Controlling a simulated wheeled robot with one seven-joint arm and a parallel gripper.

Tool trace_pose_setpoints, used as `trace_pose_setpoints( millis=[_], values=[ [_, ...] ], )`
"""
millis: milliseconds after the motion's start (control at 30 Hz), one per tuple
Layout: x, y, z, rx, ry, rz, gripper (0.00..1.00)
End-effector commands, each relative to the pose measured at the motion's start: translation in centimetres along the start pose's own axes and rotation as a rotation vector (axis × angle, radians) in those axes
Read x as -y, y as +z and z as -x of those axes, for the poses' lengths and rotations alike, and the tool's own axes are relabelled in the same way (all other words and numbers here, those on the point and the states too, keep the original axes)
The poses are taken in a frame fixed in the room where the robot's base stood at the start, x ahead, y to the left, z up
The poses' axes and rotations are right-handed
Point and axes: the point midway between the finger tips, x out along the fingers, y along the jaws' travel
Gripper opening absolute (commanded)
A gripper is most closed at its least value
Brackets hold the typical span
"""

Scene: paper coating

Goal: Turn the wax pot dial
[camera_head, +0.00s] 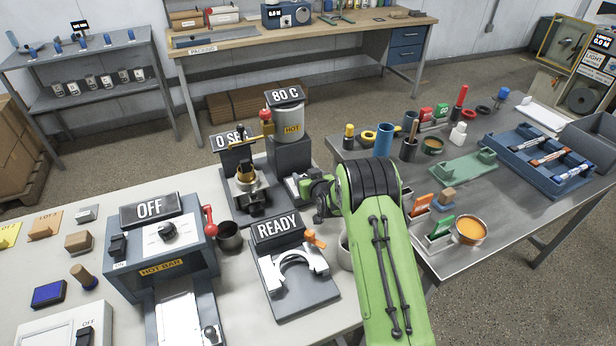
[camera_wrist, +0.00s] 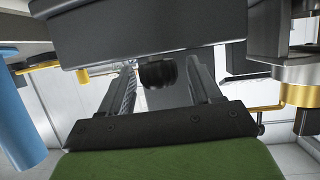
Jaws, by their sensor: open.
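The wax pot (camera_head: 292,122) is a pale cylinder labelled HOT on a dark grey base, with an 80 C sign (camera_head: 285,96) above it. In the wrist view a black round knob (camera_wrist: 157,74), apparently its dial, shows under the edge of a dark grey block (camera_wrist: 150,38). My gripper (camera_head: 299,185) is low in front of the pot's base; the dial is hidden in the head view. In the wrist view my gripper (camera_wrist: 162,70) is open, its two fingers on either side of the knob. I cannot tell whether they touch it.
Left of the pot stands a brass-topped device (camera_head: 246,175) under a 0 SEC sign. The READY fixture (camera_head: 292,278) and the hot bar machine (camera_head: 160,250) are nearer. A blue cylinder (camera_head: 383,140) and other items crowd the right bench; the blue cylinder (camera_wrist: 20,115) also shows in the wrist view.

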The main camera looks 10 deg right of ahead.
Motion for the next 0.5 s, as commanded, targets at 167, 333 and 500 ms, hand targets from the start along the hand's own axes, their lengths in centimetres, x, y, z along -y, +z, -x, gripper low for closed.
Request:
trace_pose_setpoints(
  millis=[167,333,500],
  values=[
    [0.01,0.0,-0.05,0.0,0.0,0.0,0.63],
    [0.01,0.0,-0.03,0.0,0.0,0.0,0.42],
    [0.01,0.0,-0.02,0.0,0.0,0.0,0.16]
  ],
)
